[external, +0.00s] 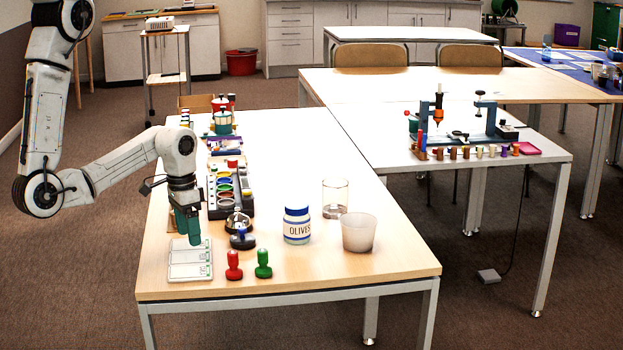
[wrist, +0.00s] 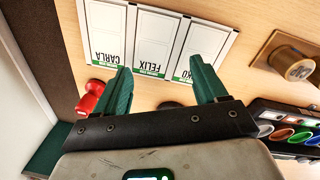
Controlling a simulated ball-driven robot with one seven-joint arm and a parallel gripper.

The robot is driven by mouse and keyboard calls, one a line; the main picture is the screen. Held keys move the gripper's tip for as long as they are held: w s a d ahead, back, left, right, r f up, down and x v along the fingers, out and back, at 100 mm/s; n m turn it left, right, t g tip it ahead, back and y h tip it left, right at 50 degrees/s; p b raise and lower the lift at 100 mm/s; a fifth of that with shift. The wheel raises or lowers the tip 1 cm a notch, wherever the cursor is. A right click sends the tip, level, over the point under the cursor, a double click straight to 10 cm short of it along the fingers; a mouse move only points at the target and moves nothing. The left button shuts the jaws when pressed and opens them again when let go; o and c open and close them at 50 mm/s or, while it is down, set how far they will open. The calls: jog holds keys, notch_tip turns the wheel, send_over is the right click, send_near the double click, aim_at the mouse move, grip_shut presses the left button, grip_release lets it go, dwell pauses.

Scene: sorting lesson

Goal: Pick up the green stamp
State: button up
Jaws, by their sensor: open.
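The green stamp (external: 263,264) stands upright near the front edge of the table, just right of a red stamp (external: 234,265). My gripper (external: 191,240) has green fingers. It is open and empty, pointing down above the white name cards (external: 190,272), left of both stamps. In the wrist view my gripper (wrist: 160,65) shows its two fingers apart, with the name cards (wrist: 148,45) beyond them. The red stamp (wrist: 90,98) shows beside the left finger. I cannot make out the green stamp in the wrist view.
The table's front right is clear.

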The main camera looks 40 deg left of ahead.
aim_at(262, 250)
jog(key=d+m, duration=0.2)
jog(key=d, duration=0.1)
jog(key=d+r+m+p, duration=0.1)
jog(key=d+m, duration=0.1)
jog(key=d, duration=0.2)
jog(key=d+r+m+p, duration=0.1)
jog(key=d+m, duration=0.1)
jog(key=d, duration=0.2)
jog(key=shift+w+r+g, duration=0.2)
jog(key=shift+g, duration=0.1)
jog(key=w+d+r+m+p, duration=0.1)
jog(key=d+m, duration=0.1)
jog(key=w+d+r+m, duration=0.1)
jog(key=d+r+m, duration=0.1)
jog(key=d, duration=0.1)
jog(key=w+d+r+m+p, duration=0.1)
jog(key=w+d+m, duration=0.1)
jog(key=d+m, duration=0.1)
jog(key=shift+r+t+y+p, duration=0.2)
jog(key=shift+t+y+p, duration=0.1)
jog(key=shift+t+y, duration=0.1)
jog(key=shift+f, duration=0.2)
notch_tip(262, 250, down, 10)
jog(key=shift+s+f, duration=0.1)
jog(key=shift+f, duration=0.1)
jog(key=shift+c, duration=0.3)
jog(key=c, duration=1.1)
